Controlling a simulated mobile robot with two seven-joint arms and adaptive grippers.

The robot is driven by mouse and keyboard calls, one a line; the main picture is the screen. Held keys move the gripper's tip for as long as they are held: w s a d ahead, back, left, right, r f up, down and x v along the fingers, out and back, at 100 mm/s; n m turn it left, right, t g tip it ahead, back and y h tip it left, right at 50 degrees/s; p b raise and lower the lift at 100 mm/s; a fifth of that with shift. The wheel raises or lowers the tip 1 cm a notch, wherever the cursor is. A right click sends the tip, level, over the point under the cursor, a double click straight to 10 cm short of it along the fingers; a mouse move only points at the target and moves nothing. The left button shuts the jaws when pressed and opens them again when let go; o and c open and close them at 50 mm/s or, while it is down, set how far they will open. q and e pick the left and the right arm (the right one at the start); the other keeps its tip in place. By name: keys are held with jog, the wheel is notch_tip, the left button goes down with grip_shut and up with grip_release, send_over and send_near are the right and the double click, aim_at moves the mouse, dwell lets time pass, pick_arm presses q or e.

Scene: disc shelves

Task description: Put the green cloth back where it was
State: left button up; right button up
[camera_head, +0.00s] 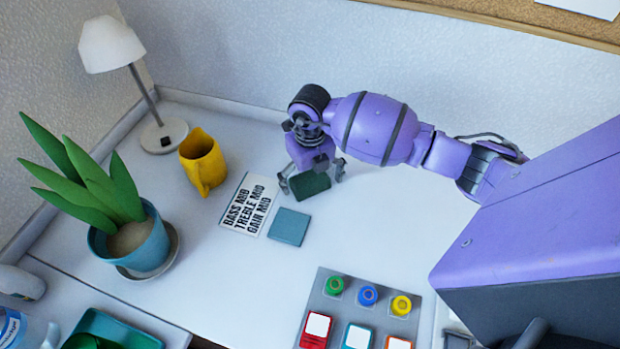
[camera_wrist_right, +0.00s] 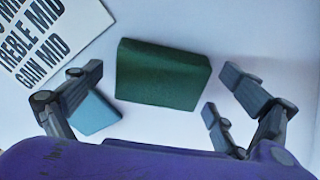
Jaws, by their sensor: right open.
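The green cloth (camera_head: 310,186) is a small, dark green folded block. It lies on the white table below my right gripper, right of the printed card. My right gripper (camera_head: 312,178) is open above it, pointing down, with fingers spread to either side. In the right wrist view the cloth (camera_wrist_right: 163,76) sits between the spread fingers, with visible gaps on both sides, so it is not gripped. A flat teal square (camera_head: 289,227) lies just in front of the cloth; part of the teal square (camera_wrist_right: 96,113) shows behind a finger in the wrist view. My left gripper is not in view.
A card with printed words (camera_head: 248,204) lies left of the cloth. A yellow mug (camera_head: 203,162), a lamp (camera_head: 112,50) and a potted plant (camera_head: 140,240) stand farther left. A grey button panel (camera_head: 342,305) is at the front. Bare table lies right of the teal square.

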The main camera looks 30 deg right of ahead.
aim_at(310, 179)
jog(key=shift+r, duration=0.2)
notch_tip(310, 179, up, 12)
